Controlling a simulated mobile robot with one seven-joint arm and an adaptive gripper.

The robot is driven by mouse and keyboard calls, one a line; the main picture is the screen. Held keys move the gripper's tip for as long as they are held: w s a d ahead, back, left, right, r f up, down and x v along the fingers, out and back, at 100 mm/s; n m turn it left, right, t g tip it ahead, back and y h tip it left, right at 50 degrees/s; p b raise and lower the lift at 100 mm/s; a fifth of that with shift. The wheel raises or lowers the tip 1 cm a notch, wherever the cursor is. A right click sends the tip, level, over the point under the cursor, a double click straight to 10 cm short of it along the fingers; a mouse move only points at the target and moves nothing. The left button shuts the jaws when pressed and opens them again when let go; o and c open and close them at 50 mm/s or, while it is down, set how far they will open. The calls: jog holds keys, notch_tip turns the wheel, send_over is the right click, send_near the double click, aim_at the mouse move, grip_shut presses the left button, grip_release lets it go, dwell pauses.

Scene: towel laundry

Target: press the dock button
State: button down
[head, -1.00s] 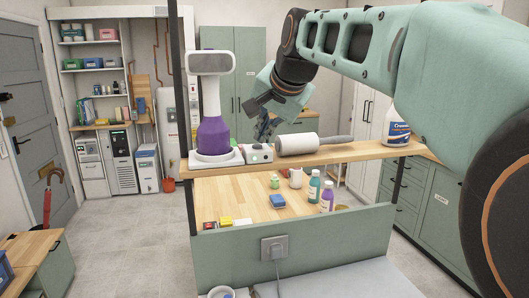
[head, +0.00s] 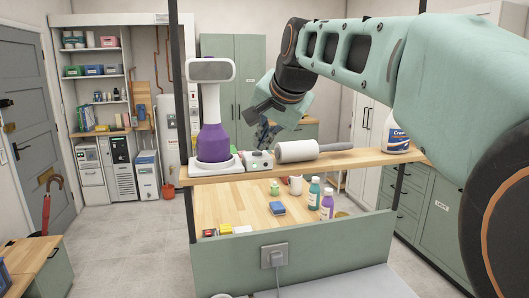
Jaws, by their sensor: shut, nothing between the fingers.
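The dock (head: 216,164) is a white base on the raised wooden shelf, with a purple bottle-shaped body (head: 214,142) and a white-framed grey head standing upright on it. Just right of it, a small white box (head: 258,160) carries a dark round part and a small green spot; which of these is the button is too small to tell. My gripper (head: 267,134) points down just above and behind this box in the head view. Its dark fingers are shut and empty, partly hidden by the box. Contact with the box cannot be made out.
A white lint roller (head: 298,151) lies on the shelf (head: 340,161) right of the box, and a spray bottle (head: 397,134) stands farther right. Dark posts hold the shelf.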

jog(key=shift+f, duration=0.1)
dwell(0.3)
jog(key=shift+f+b, duration=0.35)
jog(key=shift+f, duration=0.05)
jog(key=shift+r+p, duration=0.4)
jog(key=shift+p, duration=0.05)
notch_tip(320, 180, up, 6)
jog(key=p, duration=0.5)
jog(key=shift+r+p, duration=0.15)
jog(key=shift+p, duration=0.15)
